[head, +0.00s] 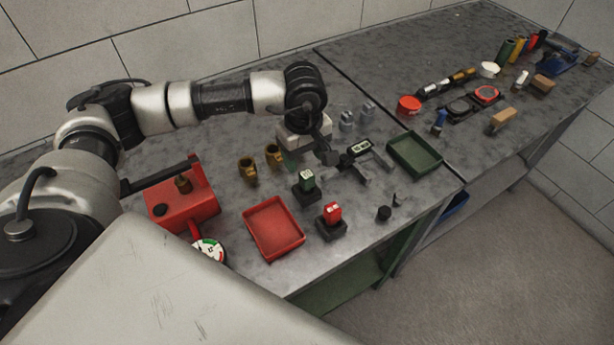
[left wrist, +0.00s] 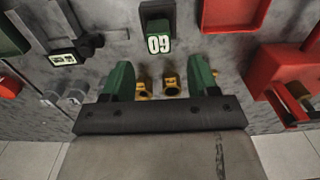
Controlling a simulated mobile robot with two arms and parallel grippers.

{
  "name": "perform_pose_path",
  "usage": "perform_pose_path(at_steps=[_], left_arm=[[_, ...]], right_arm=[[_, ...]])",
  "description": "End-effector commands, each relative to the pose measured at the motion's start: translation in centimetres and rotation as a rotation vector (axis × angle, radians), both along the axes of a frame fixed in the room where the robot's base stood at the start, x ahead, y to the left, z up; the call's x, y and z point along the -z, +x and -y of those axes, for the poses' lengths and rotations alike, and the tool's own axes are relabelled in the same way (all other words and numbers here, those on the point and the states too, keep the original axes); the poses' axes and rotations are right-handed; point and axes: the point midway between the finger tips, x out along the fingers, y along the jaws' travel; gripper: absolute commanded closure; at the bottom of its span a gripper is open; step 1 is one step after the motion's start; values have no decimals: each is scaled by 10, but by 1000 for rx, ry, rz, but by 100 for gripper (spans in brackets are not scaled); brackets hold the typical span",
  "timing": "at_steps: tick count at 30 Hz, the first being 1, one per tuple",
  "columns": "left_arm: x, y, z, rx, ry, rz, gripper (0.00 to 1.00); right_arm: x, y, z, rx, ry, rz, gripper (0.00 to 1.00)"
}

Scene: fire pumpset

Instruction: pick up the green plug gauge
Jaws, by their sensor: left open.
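My left gripper (head: 322,153) is open and empty, above the bench just behind and to the right of the gauge in the head view. Its two green-lined fingers (left wrist: 160,70) show in the left wrist view; I see no contact with the gauge. My right gripper is not in view.
A similar red gauge (head: 331,213) stands in front. A red tray (head: 273,252), a red pump box (head: 182,205), brass fittings (head: 248,170), a caliper (head: 359,148) and a green tray (head: 414,168) surround the spot. Bare bench lies between them.

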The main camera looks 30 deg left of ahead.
Motion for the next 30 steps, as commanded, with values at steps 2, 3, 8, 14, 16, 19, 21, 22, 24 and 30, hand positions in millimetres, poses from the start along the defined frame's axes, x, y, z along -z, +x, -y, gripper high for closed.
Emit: perform_pose_path(at_steps=[2,3,8,14,16,19,21,22,24,30], left_arm=[[10,0,0,-1,0,-2,40],[14,0,0,-1,0,-2,40],[24,-1,2,0,0,-1,40],[52,-5,9,0,0,-4,40],[62,-4,8,-1,0,-2,40],[70,-4,8,-1,0,0,40],[72,-3,8,0,-1,1,40],[72,-3,8,0,-1,1,40],[72,-3,8,0,-1,1,40],[72,-3,8,0,-1,1,60]], right_arm=[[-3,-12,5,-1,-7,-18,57],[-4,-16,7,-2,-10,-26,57],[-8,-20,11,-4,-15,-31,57],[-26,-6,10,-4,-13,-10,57],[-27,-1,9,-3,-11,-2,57],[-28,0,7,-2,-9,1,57],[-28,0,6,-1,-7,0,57],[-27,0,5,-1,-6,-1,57],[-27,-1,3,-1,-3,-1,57],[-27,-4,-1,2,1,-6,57]])
